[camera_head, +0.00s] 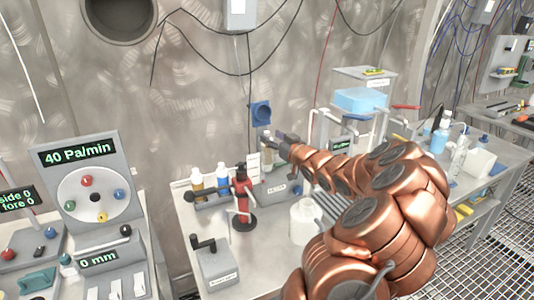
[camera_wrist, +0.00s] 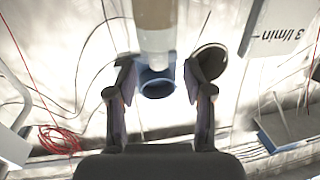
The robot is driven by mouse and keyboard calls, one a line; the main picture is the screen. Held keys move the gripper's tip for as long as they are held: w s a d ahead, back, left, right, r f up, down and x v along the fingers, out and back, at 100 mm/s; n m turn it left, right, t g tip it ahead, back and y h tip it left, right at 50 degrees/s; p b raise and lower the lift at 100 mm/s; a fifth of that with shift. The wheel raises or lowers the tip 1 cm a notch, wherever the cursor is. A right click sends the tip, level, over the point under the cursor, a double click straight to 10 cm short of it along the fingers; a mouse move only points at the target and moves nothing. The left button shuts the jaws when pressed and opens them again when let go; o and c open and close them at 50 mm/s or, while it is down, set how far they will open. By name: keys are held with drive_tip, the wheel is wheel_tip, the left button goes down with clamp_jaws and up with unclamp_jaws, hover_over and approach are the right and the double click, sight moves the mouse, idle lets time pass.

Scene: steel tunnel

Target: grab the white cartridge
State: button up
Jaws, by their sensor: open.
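A white cylinder with a beige end, which looks like the white cartridge (camera_wrist: 154,14), enters from the top of the wrist view. My gripper (camera_wrist: 160,76) is open, with a finger on each side of the gap and nothing clamped. It also shows in the head view (camera_head: 274,142).
A blue ring fitting (camera_head: 260,114) is on the wall behind my gripper. Bottles (camera_head: 222,178) and a red-and-black stand (camera_head: 242,195) are left of my arm. A white jar (camera_head: 304,221) stands close under it. A crank box (camera_head: 217,262) is at the front.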

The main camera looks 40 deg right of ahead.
sight(269, 135)
drive_tip(key=shift+w+d+p, duration=0.25)
drive_tip(key=shift+w, duration=0.7)
drive_tip(key=shift+w+d+p, duration=0.2)
drive_tip(key=shift+w+p, duration=0.05)
drive_tip(key=shift+w, duration=0.65)
clamp_jaws()
